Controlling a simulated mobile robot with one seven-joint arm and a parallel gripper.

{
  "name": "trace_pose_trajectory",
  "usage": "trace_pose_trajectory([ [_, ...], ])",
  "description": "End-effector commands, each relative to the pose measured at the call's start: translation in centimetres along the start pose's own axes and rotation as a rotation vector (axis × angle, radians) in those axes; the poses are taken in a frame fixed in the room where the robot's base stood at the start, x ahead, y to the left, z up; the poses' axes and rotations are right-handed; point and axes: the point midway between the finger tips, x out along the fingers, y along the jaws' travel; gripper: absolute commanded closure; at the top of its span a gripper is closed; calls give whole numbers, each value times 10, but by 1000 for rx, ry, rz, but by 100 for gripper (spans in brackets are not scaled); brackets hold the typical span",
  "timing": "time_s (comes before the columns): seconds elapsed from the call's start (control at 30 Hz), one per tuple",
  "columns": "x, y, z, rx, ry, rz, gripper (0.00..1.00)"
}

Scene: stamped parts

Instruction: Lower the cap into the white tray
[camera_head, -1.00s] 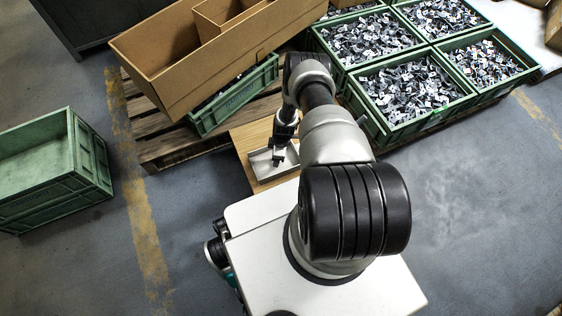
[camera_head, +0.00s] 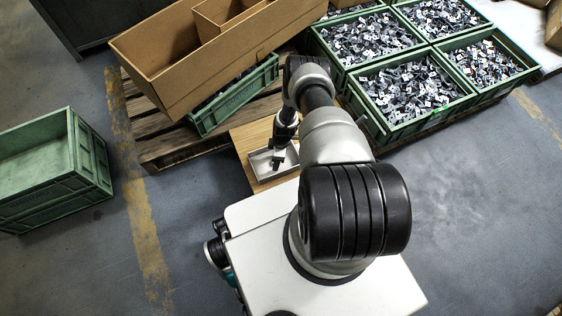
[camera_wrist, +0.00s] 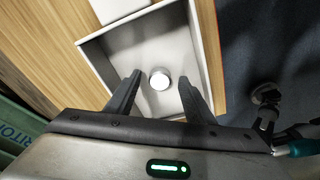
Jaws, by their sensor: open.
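The white tray (camera_wrist: 205,45) sits on a wooden board; it also shows in the head view (camera_head: 257,171). In the wrist view the cap (camera_wrist: 159,79), a small round white piece, is inside the tray's walls, between and slightly beyond my fingertips. My gripper (camera_wrist: 161,82) is open, with one finger on each side of the cap and a gap on both sides. In the head view my gripper (camera_head: 277,163) is over the tray, and I cannot make out the cap there.
The wooden board (camera_head: 240,139) lies beside a pallet (camera_head: 165,145). A cardboard box (camera_head: 160,70) and green crates (camera_head: 372,125) filled with stamped parts stand behind. An empty green crate (camera_head: 85,165) is at the left. Grey floor is clear at the right.

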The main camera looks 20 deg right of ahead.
Motion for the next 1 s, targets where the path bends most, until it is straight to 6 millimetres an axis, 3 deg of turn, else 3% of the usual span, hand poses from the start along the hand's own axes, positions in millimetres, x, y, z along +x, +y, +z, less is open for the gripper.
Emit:
trace_pose_trajectory([
  [0.17, -5, 0, 0, 0, 0, 0, 52],
  [0.27, -18, 1, 0, 0, 0, 0, 52],
  [0.7, -123, 1, 0, 1, 0, 1, 52],
  [1.0, -168, 1, 0, 0, 0, 1, 52],
])
